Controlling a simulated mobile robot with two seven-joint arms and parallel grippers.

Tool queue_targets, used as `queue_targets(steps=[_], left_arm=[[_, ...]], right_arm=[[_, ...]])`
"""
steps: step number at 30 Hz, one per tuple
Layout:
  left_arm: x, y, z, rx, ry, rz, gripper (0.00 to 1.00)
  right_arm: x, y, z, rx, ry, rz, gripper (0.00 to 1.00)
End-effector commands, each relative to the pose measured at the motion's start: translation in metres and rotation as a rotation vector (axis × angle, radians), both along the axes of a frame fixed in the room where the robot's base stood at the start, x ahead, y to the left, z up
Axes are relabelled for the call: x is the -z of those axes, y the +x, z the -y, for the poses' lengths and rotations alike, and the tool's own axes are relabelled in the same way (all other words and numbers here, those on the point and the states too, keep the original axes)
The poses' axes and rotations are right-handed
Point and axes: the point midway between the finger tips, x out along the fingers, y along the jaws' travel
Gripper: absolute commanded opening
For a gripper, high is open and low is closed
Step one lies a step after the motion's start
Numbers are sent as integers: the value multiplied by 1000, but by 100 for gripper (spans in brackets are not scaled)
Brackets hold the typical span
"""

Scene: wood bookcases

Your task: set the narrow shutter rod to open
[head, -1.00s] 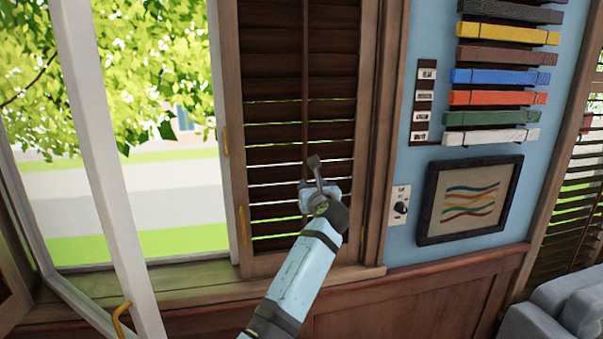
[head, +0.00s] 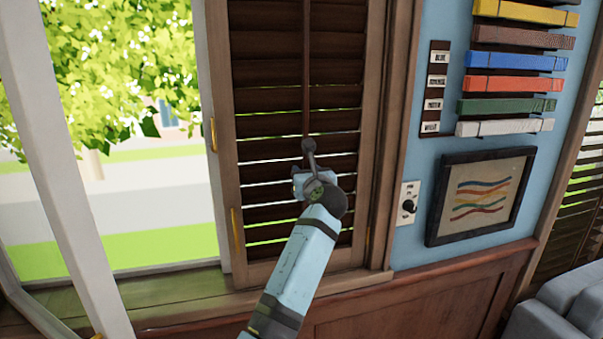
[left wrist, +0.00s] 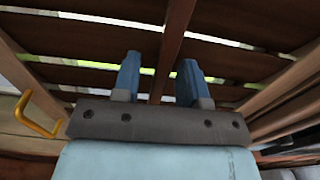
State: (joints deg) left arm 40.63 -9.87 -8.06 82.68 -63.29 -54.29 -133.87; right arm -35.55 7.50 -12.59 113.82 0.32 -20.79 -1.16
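The narrow shutter (head: 290,95) is a dark louvred panel in a wood frame beside the open window. Its thin vertical rod (head: 306,70) runs down the middle of the slats. Light shows through gaps between the lower slats. My left gripper (head: 309,160) is in front of the rod's lower visible part and hides what lies behind it. In the left wrist view, my left gripper (left wrist: 158,77) has its two blue fingers apart, with the rod (left wrist: 175,40) running up between and beyond them. I cannot tell whether they touch it. My right gripper is not in view.
A white window frame (head: 62,170) stands open at left. To the right are a knob switch (head: 408,204), a framed picture (head: 482,195) and a rack of coloured bars (head: 515,84). A grey sofa (head: 560,305) stands at lower right. A yellow handle (left wrist: 38,115) is left of my gripper.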

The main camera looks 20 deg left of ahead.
Motion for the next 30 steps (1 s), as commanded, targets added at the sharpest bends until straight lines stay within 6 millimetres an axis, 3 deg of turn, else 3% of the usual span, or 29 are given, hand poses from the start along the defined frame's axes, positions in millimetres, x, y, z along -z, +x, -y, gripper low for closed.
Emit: queue_targets(steps=[13,18,19,26,30], left_arm=[[0,-1,1,-1,0,0,39],[0,-1,1,0,0,0,3],[0,-1,1,0,0,0,0],[4,-2,2,0,1,-1,0],[23,-6,4,-1,3,-3,0]], right_arm=[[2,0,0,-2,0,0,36],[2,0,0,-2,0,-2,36],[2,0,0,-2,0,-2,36],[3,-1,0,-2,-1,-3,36],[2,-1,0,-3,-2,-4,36]])
